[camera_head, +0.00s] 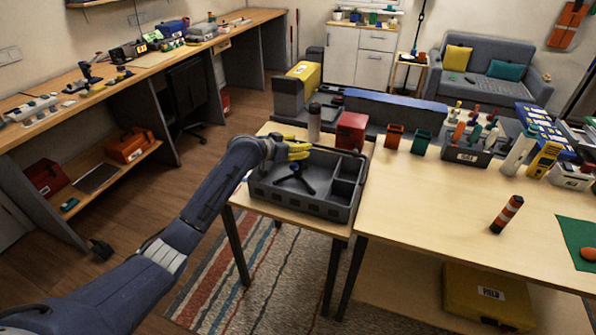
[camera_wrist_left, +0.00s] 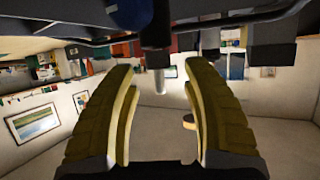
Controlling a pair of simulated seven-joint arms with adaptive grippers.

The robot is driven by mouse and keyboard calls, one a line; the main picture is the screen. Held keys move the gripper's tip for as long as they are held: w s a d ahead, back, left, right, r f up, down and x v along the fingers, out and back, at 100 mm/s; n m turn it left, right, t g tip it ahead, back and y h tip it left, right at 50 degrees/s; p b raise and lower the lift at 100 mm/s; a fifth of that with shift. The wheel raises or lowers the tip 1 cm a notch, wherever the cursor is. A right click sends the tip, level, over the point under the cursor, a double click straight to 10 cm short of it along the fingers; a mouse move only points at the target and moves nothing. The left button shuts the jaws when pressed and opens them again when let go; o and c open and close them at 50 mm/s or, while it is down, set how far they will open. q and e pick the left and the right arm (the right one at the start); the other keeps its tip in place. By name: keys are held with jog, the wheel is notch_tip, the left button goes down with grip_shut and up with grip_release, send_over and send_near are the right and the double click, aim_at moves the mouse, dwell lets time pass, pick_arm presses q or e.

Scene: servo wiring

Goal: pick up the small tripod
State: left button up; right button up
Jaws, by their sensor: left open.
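The small tripod (camera_head: 295,178) is black with splayed legs and lies in the large left compartment of the dark grey tray (camera_head: 300,207). My left gripper (camera_head: 302,150) has yellow fingers and is over the tray's back left part, just behind the tripod in the head view. In the left wrist view my left gripper (camera_wrist_left: 158,85) is open, with nothing seen between its fingers. Dark parts cross the top of that view; I cannot tell whether the tripod is among them. My right gripper is not in view.
The tray's walls and dividers stand around the tripod. A grey bottle (camera_head: 314,122) and a red box (camera_head: 351,131) stand behind the tray.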

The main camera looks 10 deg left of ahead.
pick_arm(q)
jog(key=shift+w, duration=0.1)
grip_shut()
dwell(0.4)
